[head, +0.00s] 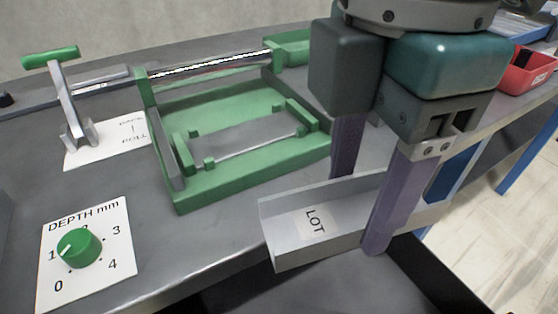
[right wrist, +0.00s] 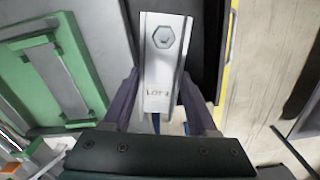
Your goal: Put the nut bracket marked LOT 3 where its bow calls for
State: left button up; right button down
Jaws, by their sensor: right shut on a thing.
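The nut bracket (head: 285,237) is a light grey channel with upright side walls. In the head view its label reads LOT, with the rest hidden by a finger. In the right wrist view the bracket (right wrist: 160,75) shows a hexagonal nut near its far end and a label that looks like LOT 3. My right gripper (head: 360,212) is shut on the bracket, one purple finger on each side, and holds it by the front edge of the bench. Whether the bracket is bowed I cannot tell. My left gripper is not in view.
A green fixture (head: 240,178) with a grey plate and a screw rod stands behind the bracket. A DEPTH mm dial (head: 80,248) points near 1. A green-handled lever (head: 62,90) stands by a printed card (head: 110,140). A red bin (head: 530,72) is at the far right.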

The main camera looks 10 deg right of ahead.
aim_at(342, 230)
jog(key=f+n, duration=0.1)
jog(key=f+b, duration=0.1)
jog(key=f, duration=0.1)
jog(key=s+a+f+n, duration=0.1)
jog(key=shift+a+f+n+b, duration=0.1)
jog(key=shift+f+n+b, duration=0.2)
jog(key=shift+f+b, duration=0.1)
notch_tip(342, 230, down, 14)
jog(key=b, duration=0.5)
notch_tip(342, 230, down, 5)
jog(key=shift+b, duration=1)
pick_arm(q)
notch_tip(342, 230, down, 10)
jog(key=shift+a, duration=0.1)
pick_arm(e)
jog(key=shift+c, duration=2.2)
grip_release()
